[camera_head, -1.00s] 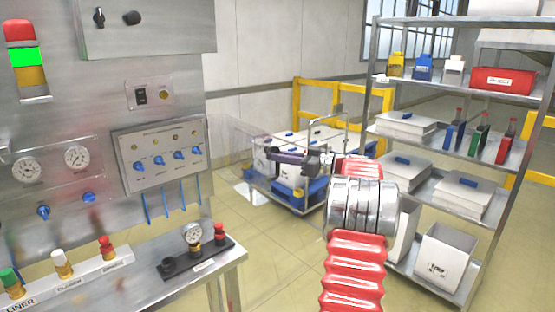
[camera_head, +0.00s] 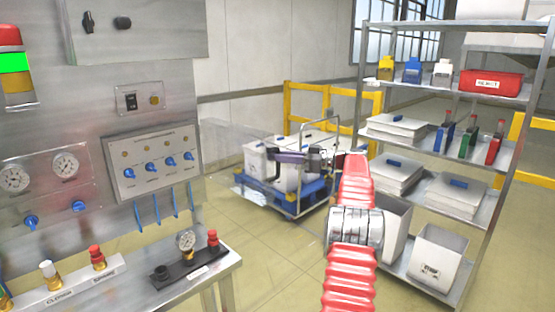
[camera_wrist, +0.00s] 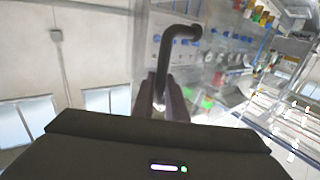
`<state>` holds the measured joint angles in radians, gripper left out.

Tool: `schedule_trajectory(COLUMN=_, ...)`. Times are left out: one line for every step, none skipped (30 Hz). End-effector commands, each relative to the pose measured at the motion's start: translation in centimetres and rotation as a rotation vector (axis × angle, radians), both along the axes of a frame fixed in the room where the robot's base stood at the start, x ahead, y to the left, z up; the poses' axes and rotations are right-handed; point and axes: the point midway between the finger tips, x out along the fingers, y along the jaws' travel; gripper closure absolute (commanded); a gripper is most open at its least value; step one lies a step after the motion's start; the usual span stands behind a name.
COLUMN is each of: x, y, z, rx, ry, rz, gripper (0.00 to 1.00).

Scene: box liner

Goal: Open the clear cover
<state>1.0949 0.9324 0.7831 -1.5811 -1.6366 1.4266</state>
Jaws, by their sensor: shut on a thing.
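The clear cover (camera_head: 228,145) is a faint see-through sheet to the right of the steel panel in the head view. Its outline is hard to make out against the wall. My gripper (camera_head: 275,157) is at the cover's right side. In the wrist view, the fingers of my gripper (camera_wrist: 161,98) are closed around the end of a dark bent handle (camera_wrist: 182,34). Panel knobs show blurred through the clear sheet behind the handle. Where the handle joins the cover is not clear.
The control panel (camera_head: 153,162) with blue knobs is at the left, above a bench (camera_head: 225,262) with a gauge. A blue-based cart (camera_head: 291,207) with white boxes stands behind my gripper. A shelf rack (camera_head: 450,100) stands at the right. Open floor lies between.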

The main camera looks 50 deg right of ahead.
Motion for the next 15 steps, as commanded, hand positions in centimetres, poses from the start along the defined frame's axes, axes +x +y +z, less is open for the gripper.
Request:
schedule_trajectory(x=0.38, y=0.10, z=0.14, rx=-0.002, ry=-0.005, rz=0.011, gripper=1.00)
schedule_trajectory(x=0.44, y=0.07, z=0.17, rx=-0.002, ry=-0.005, rz=0.014, gripper=1.00)
schedule_trajectory(x=0.51, y=0.01, z=0.21, rx=-0.002, ry=-0.005, rz=0.018, gripper=1.00)
schedule_trajectory(x=0.56, y=-0.04, z=0.18, rx=-0.002, ry=-0.005, rz=0.022, gripper=1.00)
schedule_trajectory(x=0.61, y=-0.08, z=0.16, rx=-0.002, ry=-0.005, rz=0.024, gripper=1.00)
schedule_trajectory(x=0.66, y=-0.12, z=0.22, rx=-0.003, ry=-0.005, rz=0.028, gripper=1.00)
schedule_trajectory(x=0.69, y=-0.14, z=0.23, rx=-0.002, ry=-0.005, rz=0.031, gripper=1.00)
schedule_trajectory(x=0.72, y=-0.17, z=0.25, rx=-0.002, ry=-0.005, rz=0.033, gripper=1.00)
schedule_trajectory(x=0.75, y=-0.20, z=0.22, rx=-0.002, ry=-0.005, rz=0.036, gripper=1.00)
schedule_trajectory(x=0.77, y=-0.21, z=0.22, rx=-0.002, ry=-0.005, rz=0.037, gripper=1.00)
schedule_trajectory(x=0.79, y=-0.22, z=0.25, rx=-0.002, ry=-0.005, rz=0.039, gripper=1.00)
schedule_trajectory(x=0.80, y=-0.23, z=0.28, rx=-0.003, ry=-0.005, rz=0.040, gripper=1.00)
schedule_trajectory(x=0.82, y=-0.23, z=0.29, rx=-0.003, ry=-0.005, rz=0.041, gripper=1.00)
schedule_trajectory(x=0.82, y=-0.24, z=0.30, rx=-0.003, ry=-0.005, rz=0.041, gripper=1.00)
schedule_trajectory(x=0.83, y=-0.25, z=0.30, rx=-0.002, ry=-0.005, rz=0.042, gripper=1.00)
